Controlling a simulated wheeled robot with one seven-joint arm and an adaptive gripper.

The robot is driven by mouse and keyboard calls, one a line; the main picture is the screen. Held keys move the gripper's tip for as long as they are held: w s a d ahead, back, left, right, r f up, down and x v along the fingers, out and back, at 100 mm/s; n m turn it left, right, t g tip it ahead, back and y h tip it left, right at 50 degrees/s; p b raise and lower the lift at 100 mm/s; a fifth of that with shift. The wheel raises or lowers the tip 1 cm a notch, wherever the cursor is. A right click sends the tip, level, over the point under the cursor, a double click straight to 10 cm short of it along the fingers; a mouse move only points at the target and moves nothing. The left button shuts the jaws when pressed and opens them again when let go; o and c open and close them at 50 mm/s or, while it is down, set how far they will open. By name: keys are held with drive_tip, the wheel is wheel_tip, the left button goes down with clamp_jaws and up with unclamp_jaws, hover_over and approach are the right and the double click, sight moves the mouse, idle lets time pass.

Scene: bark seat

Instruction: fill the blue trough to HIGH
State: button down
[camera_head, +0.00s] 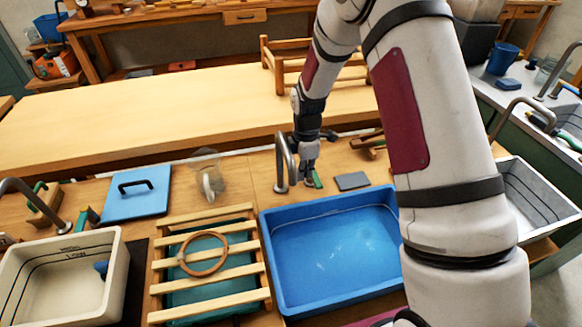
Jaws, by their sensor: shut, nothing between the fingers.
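The blue trough (330,297) stands at the front centre, its right end hidden behind my arm. A thin line runs round its inner walls, and pale glints show on the blue inside near the middle. I cannot read a mark or tell the water level. A grey curved tap (281,162) stands behind the trough's back left edge. A green tap lever (317,180) is just right of the tap. My gripper (308,178) is shut, pointing down right beside the lever; I cannot tell whether they touch.
A slatted wooden rack (208,284) with a ring on it stands left of the trough. A cream basin (115,285), a blue lid (122,208) and a clear jar (206,165) are farther left. A grey pad (352,181) lies behind the trough. The long table (150,118) is mostly clear.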

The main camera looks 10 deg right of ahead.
sight(315, 180)
drive_tip(key=shift+f, duration=0.2)
drive_tip(key=shift+f+b, duration=0.75)
drive_tip(key=shift+f, duration=0.8)
drive_tip(key=shift+s+d, duration=0.15)
drive_tip(key=shift+d, duration=0.7)
drive_tip(key=shift+s+d, duration=0.15)
drive_tip(key=shift+d, duration=0.65)
drive_tip(key=shift+r+p, duration=0.9)
drive_tip(key=shift+r, duration=1.2)
